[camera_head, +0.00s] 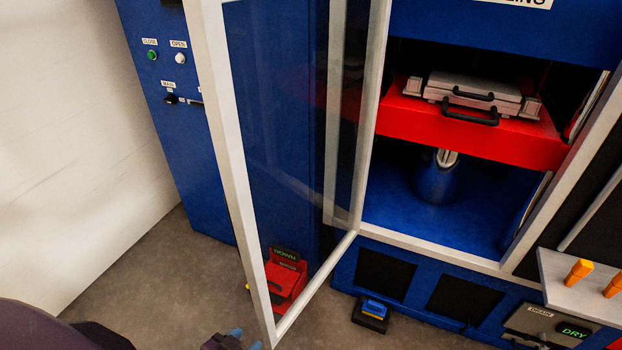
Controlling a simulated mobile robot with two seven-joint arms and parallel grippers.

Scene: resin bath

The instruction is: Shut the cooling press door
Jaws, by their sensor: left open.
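The cooling press door (234,165) is a glass pane in a white frame. It stands open, swung out from the blue press, with its hinge side at the left edge of the press opening. The red plate (470,131) inside the opening carries a silver mold with black handles (475,95). My left gripper (246,340) is at the bottom edge, close to the lower free corner of the door, and its jaws are open. Only its tips show, and I cannot tell whether they touch the frame. My right gripper is not in view.
A red pedal marked DOWN (284,278) shows through the glass. A blue pedal (371,313) sits on the floor before the press. A grey shelf with orange handles (582,288) is at the right. A blue control panel (172,85) is at the left. Bare floor (150,285) lies left of the door.

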